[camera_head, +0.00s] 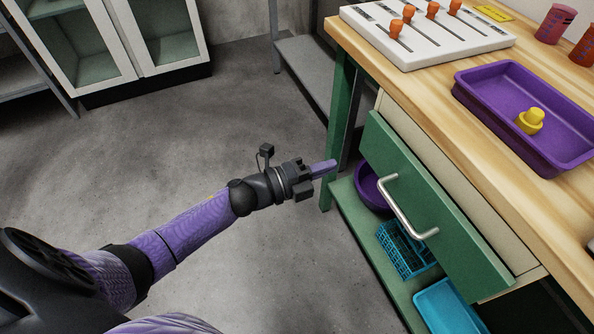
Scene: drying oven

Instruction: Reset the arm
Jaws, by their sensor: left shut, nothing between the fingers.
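My left arm reaches in from the lower left, purple with black joints. My left gripper (323,168) is shut and empty, its purple fingers together and pointing right. It hangs over the grey floor, just left of the workbench's green leg in the picture, apart from the green drawer (430,200) with its silver handle (405,208). My right gripper is not in view.
The wooden workbench (440,85) carries a white board with orange knobs (425,40), a purple tray (480,100) holding a yellow object (531,120), and cups (555,24). Below are a purple bowl (370,187), blue basket (404,250) and blue tray (447,308). Floor (190,130) is clear.

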